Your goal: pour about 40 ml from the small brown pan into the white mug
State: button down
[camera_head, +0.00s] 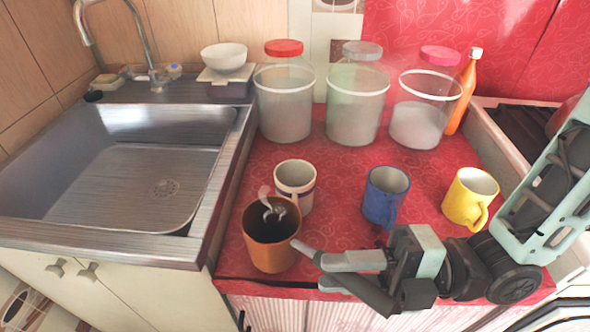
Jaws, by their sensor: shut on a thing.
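The small brown pan (271,249) is at the front left of the red counter, close to the sink. It looks upright, with a dark inside and pale wisps like steam over it. I cannot tell whether it touches the counter. A short grey handle (304,249) points right from it. My gripper (325,271) comes from the right and is shut on this handle. The white mug (295,175) with a dark band stands upright just behind the pan and a little right. The pan's rim hides part of the mug's lower side. The liquid level in each is unclear.
A blue mug (386,194) and a yellow mug (469,198) stand to the right, behind my arm. Three big jars (284,105) and an orange bottle (463,97) line the back. The metal sink (140,185) is left. Red counter between the white and blue mugs is clear.

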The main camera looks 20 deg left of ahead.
jog(key=shift+w+r+m, duration=0.3)
jog(key=shift+w+r, duration=0.05)
jog(key=shift+r, duration=0.3)
jog(key=w+r+m+t+y+p, duration=0.2)
jog(key=w+r+m+p, duration=0.6)
jog(key=w+m+p, duration=0.4)
jog(key=shift+a+m+t+y+p, duration=0.3)
jog(key=shift+m+y+p, duration=0.35)
jog(key=shift+p, duration=1.65)
jog(key=shift+w+f+m, duration=0.2)
jog(key=shift+w+m, duration=0.05)
jog(key=shift+w, duration=0.1)
jog(key=shift+w+p, duration=0.1)
jog(key=shift+p, duration=0.2)
jog(key=shift+w+r+m+t+y+p, duration=0.1)
jog(key=shift+w+m+t+y+p, duration=0.15)
jog(key=shift+w+m+t+p, duration=0.4)
jog(key=shift+w+r+m, duration=0.15)
jog(key=shift+w+m, duration=0.2)
jog(key=shift+m, duration=0.4)
